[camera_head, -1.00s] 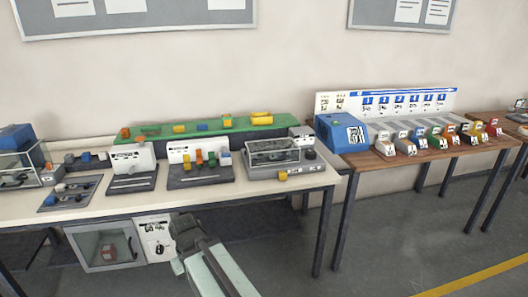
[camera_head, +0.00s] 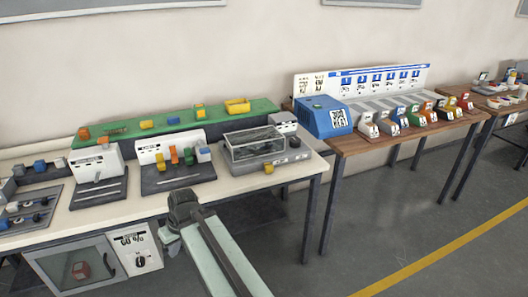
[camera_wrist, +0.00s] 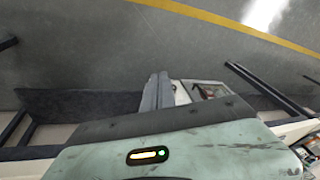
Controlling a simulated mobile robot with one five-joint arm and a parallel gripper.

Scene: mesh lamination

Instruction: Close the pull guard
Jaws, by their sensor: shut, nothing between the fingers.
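My arm reaches up from the bottom of the head view, below and left of that unit, in front of the table edge. My gripper (camera_wrist: 159,78) shows as two grey fingers together in the wrist view, with nothing between them. It appears apart from the cover.
The white table (camera_head: 105,212) carries small units with coloured blocks and a green strip (camera_head: 175,123). A glass-fronted cabinet (camera_head: 80,268) stands below. A wooden table (camera_head: 372,141) on the right bears a blue box (camera_head: 325,115) and several coloured holders. The floor on the right is clear.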

